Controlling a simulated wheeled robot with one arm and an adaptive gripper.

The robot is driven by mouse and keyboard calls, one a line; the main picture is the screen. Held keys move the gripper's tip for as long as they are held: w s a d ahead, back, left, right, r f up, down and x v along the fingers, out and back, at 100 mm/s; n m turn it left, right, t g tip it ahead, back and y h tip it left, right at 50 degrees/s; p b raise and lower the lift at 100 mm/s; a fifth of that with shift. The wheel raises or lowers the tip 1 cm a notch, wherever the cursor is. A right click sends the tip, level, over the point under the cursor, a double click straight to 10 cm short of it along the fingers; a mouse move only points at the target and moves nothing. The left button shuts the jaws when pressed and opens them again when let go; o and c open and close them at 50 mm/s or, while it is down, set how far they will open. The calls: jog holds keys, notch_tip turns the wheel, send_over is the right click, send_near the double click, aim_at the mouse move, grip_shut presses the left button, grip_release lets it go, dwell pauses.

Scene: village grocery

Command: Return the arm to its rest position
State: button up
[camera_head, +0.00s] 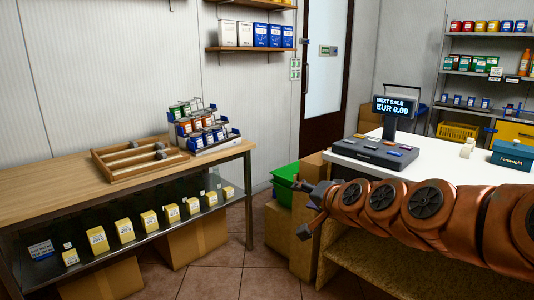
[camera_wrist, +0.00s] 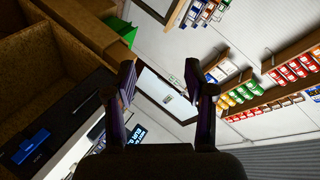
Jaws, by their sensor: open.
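My arm reaches in from the right in the head view, over the front of the white counter (camera_head: 440,157). My gripper (camera_head: 302,207) is at its left end, in front of the cardboard boxes. In the wrist view my gripper (camera_wrist: 159,82) shows two dark fingers held apart with nothing between them. The wrist view is tilted, with wall shelves on the right and the counter side at the left.
A wooden table (camera_head: 60,199) with a wooden tray (camera_head: 125,174) and a can rack (camera_head: 200,128) stands at the left. Cardboard boxes (camera_head: 278,232) and a green crate (camera_head: 284,184) are near my gripper. A register (camera_head: 378,152) stands on the counter. Tiled floor (camera_head: 222,270) lies clear between.

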jog(key=s+n+g+h+p, duration=0.1)
jog(key=s+n+g+p, duration=0.6)
jog(key=s, duration=1.3)
jog(key=s+d+r+g+h+p, duration=0.1)
jog(key=s+d+g+h+p, duration=0.1)
jog(key=s, duration=0.8)
jog(key=s+d+r+g+h+p, duration=0.1)
jog(key=s+d+g+h+p, duration=0.1)
jog(key=s+d+g+p, duration=0.3)
jog(key=s+d+p, duration=0.1)
jog(key=s+p, duration=0.2)
jog(key=s, duration=0.3)
jog(key=shift+s+d+m, duration=0.25)
jog(key=shift+m, duration=0.05)
